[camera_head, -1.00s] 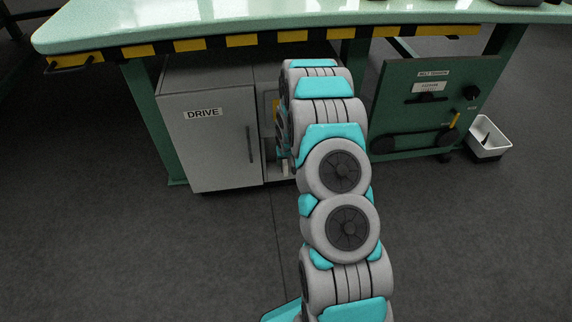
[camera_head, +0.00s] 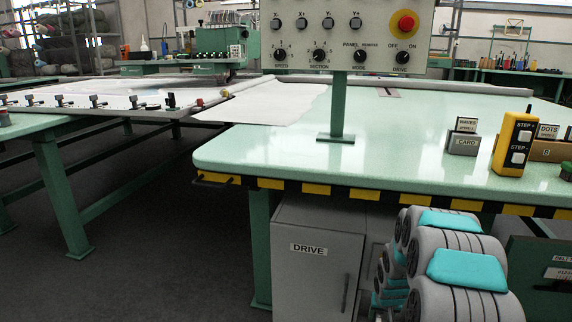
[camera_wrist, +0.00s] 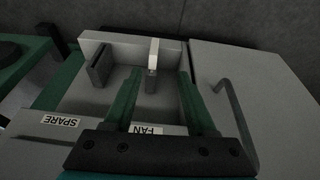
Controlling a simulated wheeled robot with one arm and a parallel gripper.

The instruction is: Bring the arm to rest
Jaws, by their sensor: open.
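My arm (camera_head: 455,265) shows at the lower right in the head view, bent in front of the bench, beside the grey DRIVE cabinet (camera_head: 295,285). The gripper itself is hidden in that view. In the wrist view my gripper (camera_wrist: 160,78) is open, its two green fingers spread with nothing held between them. A lever with a white upper end (camera_wrist: 153,56) shows between the fingers, and a dark block (camera_wrist: 100,65) shows left of them. I cannot tell how far the fingertips are from either. Labels SPARE (camera_wrist: 60,122) and FAN (camera_wrist: 146,130) show near the gripper's base.
The DRIVE cabinet's door with its handle (camera_wrist: 236,112) is right of the gripper. The green bench top (camera_head: 270,160) overhangs the arm, with a striped edge (camera_head: 330,190). A control panel (camera_head: 335,35) and yellow pendant (camera_head: 515,145) stand on it. Open floor lies left (camera_head: 170,250).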

